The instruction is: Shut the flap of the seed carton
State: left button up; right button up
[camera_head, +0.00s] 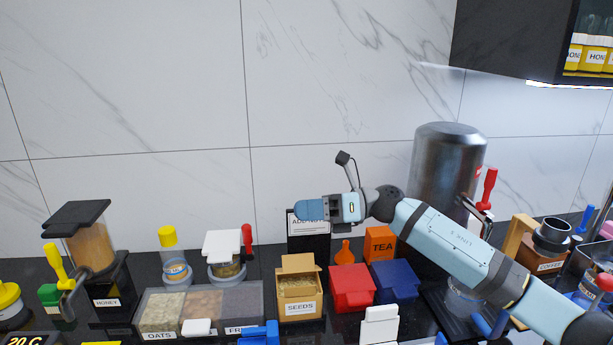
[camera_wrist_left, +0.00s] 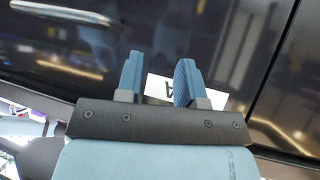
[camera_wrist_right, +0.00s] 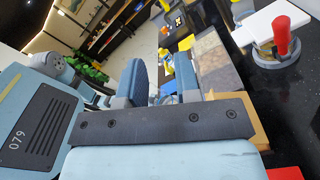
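The seed carton (camera_head: 299,309) is a tan box labelled SEEDS on the counter, with seeds showing in its open top. Its flap (camera_head: 298,263) stands raised at the back edge. My right gripper (camera_head: 312,209) is above and behind the carton, clear of the flap, pointing left. In the right wrist view my right gripper (camera_wrist_right: 163,85) shows a gap between its fingers and holds nothing. A tan edge (camera_wrist_right: 262,130) beside it may be the carton, largely hidden. My left gripper (camera_wrist_left: 157,80) is open and empty before a dark glossy front with a white label; it is outside the head view.
A bin of oats and other grains (camera_head: 200,300) stands left of the carton. A red box (camera_head: 351,288) and a blue box (camera_head: 395,280) stand right of it, with an orange tea box (camera_head: 380,244) behind. A dark labelled stand (camera_head: 309,248) is behind the carton. A steel urn (camera_head: 440,180) stands farther right.

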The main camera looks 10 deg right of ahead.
notch_tip(320, 180, up, 7)
jog(key=shift+w+r, duration=0.15)
jog(key=shift+r, duration=0.05)
